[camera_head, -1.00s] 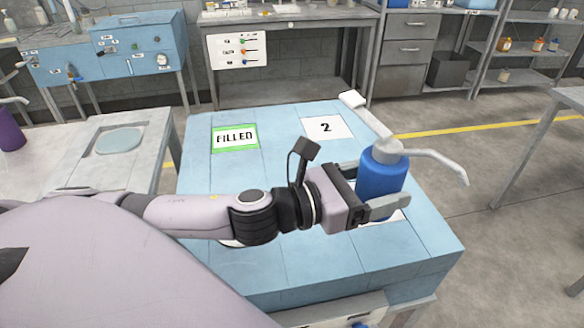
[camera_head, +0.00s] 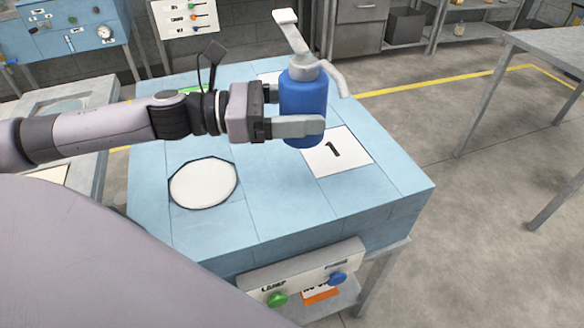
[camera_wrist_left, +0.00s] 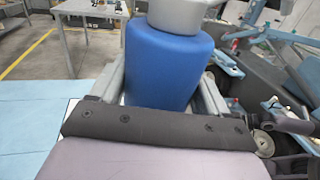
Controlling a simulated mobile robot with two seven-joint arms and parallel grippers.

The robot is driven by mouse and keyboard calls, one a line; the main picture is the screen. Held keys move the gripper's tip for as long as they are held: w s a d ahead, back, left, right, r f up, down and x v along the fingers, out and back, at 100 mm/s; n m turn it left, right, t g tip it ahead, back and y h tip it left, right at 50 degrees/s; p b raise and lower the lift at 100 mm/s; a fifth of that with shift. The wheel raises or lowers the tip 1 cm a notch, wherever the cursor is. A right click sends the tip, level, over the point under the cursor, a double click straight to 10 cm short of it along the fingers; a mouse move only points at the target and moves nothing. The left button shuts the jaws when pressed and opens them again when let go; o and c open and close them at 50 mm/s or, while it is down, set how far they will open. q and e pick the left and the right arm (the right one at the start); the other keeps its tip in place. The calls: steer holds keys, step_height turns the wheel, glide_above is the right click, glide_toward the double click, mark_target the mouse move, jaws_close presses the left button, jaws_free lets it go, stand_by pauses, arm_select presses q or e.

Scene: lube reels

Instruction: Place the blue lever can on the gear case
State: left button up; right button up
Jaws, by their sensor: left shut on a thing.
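The blue lever can (camera_head: 303,98), with a grey cap and a pale lever and spout, is held roughly upright. My left gripper (camera_head: 294,127) is shut around its body from the left. The can is in front of part of the white card marked 1 (camera_head: 345,150) on the light-blue bench top (camera_head: 290,200); I cannot tell the gap below it. In the left wrist view the can (camera_wrist_left: 165,65) stands between the fingers, its base hidden by the gripper. Nothing in view is labelled as the gear case, and I cannot tell which thing it is. My right gripper is not in view.
A white round plate (camera_head: 203,183) lies left of the card. A front panel (camera_head: 305,282) carries a green knob (camera_head: 277,299) and a blue knob (camera_head: 337,278). The bench top's front is clear. A grey table (camera_head: 545,50) stands at the right.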

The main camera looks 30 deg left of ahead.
arm_select(q)
step_height(320, 180, down, 13)
steer(key=shift+f+b, duration=0.1)
steer(key=shift+b, duration=0.35)
steer(key=shift+f, duration=0.4)
steer(key=shift+f, duration=0.25)
steer(key=o, duration=1.4)
steer(key=shift+r, duration=0.1)
